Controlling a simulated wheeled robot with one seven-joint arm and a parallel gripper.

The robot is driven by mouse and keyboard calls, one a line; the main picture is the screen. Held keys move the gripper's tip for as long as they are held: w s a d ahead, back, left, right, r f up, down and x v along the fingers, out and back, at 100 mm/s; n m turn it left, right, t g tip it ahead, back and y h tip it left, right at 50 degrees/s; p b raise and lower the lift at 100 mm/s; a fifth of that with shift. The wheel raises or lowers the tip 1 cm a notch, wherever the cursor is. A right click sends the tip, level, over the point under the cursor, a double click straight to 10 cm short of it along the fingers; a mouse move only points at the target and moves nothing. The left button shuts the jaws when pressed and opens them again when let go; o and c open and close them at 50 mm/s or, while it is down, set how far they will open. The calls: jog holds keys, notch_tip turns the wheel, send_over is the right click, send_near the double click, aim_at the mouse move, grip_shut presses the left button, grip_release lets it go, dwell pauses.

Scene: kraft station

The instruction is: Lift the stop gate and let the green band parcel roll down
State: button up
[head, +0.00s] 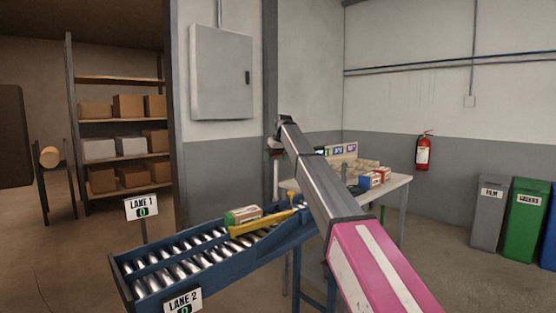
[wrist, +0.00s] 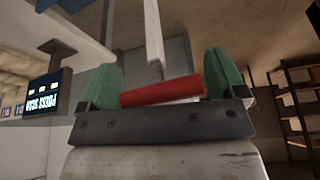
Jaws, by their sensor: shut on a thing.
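My gripper (wrist: 162,72) is shut on a red handle (wrist: 160,91), which lies crosswise between its green finger pads in the wrist view. A pale post runs up behind the handle. In the head view my gripper (head: 274,143) is at the far end of my arm, above the upper end of the conveyor; a bit of red (head: 276,153) shows there. I cannot make out the gate's plate. A small parcel with a green band (head: 243,215) sits on the roller conveyor (head: 122,270), beside a yellow bar (head: 262,222) that slants across the rollers.
Lane signs (head: 141,208) stand at the conveyor's lower end, where the rollers are bare. A table (head: 392,184) with several parcels stands behind my arm. In the wrist view a press-scan panel (wrist: 42,96) hangs at left. Bins (head: 490,210) are at right.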

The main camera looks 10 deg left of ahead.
jog(key=shift+a, duration=0.1)
jog(key=o, duration=1)
jog(key=v, duration=1)
jog(key=shift+r, duration=0.35)
jog(key=shift+s, duration=0.15)
